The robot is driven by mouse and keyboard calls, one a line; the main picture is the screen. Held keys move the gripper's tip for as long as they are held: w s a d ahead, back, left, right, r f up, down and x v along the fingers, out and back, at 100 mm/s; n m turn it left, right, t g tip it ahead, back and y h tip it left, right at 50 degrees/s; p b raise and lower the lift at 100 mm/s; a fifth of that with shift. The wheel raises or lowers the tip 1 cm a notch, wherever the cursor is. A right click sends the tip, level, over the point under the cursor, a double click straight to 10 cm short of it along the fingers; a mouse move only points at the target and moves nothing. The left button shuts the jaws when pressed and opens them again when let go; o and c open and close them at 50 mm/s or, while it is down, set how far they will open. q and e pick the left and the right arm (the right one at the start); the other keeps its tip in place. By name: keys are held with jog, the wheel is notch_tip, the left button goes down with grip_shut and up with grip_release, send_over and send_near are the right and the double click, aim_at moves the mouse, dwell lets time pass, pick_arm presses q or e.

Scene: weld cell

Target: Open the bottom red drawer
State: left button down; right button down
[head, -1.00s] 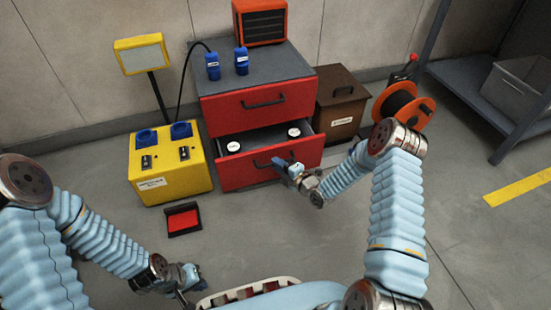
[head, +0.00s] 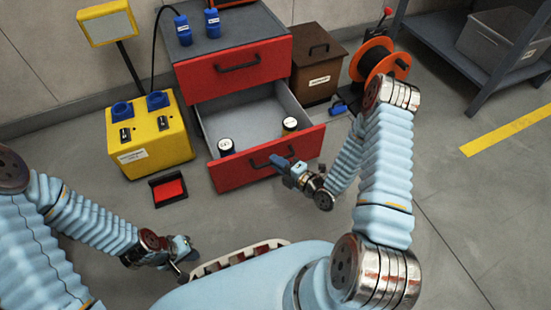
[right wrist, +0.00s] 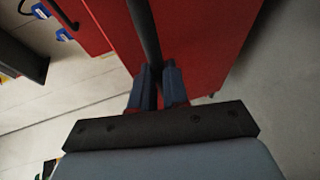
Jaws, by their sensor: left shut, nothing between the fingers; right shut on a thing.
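The red bottom drawer (head: 235,174) stands pulled well out of the grey and red cabinet (head: 215,70). Two small jars with white lids, one on the left (head: 226,146) and one on the right (head: 290,125), stand inside near its front. My right gripper (head: 279,162) is shut on the drawer's black bar handle (head: 262,163). In the right wrist view its blue fingers (right wrist: 158,84) close around the dark handle bar (right wrist: 143,30) in front of the red face. My left gripper (head: 188,250) is shut and empty, low over the floor at the left.
A yellow box with blue sockets (head: 150,140) stands left of the cabinet. A black and red tray (head: 168,188) lies on the floor before it. A brown box (head: 318,65) and an orange cable reel (head: 374,60) stand right. The floor front right is clear.

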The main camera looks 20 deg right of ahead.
jog(key=c, duration=1.1)
grip_release()
jog(key=p+v, duration=0.1)
jog(key=v, duration=1.2)
jog(key=shift+s+d+r, duration=0.1)
jog(key=shift+s+d, duration=0.15)
jog(key=shift+s, duration=0.1)
